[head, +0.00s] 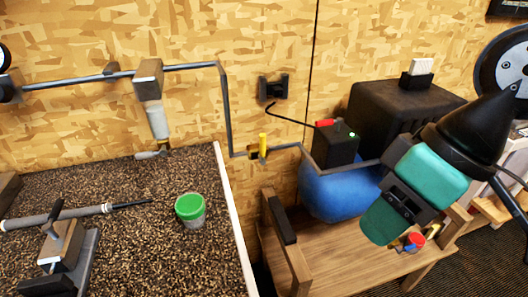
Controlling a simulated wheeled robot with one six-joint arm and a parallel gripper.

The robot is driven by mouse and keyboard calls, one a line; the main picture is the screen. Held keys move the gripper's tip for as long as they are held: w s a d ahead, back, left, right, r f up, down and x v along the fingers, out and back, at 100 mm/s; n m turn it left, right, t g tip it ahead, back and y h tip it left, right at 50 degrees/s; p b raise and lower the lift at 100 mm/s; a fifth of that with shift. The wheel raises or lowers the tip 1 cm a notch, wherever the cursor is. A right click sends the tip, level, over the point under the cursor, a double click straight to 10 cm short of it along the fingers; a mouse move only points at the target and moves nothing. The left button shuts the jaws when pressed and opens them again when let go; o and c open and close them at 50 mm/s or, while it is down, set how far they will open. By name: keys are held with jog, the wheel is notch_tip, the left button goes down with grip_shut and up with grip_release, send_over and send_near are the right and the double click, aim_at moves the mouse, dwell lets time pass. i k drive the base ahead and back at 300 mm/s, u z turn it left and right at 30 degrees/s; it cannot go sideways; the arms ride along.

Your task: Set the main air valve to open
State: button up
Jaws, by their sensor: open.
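The main air valve has a yellow lever (263,144) on a small brass-coloured body (257,154). It sits in the low run of the grey pipe, left of the blue tank. The lever stands upright, across the level pipe. My gripper (384,222) is at the lower end of my teal and black arm, at the right. It is open, though its fingers are hard to make out from this angle. It is well to the right of the valve, in front of the tank and bench, and does not touch the lever.
A small red-and-blue item lies near my gripper.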

aim_at(262, 153)
jog(key=z, duration=1.85)
jog(key=k, duration=0.9)
jog(key=u, duration=1.75)
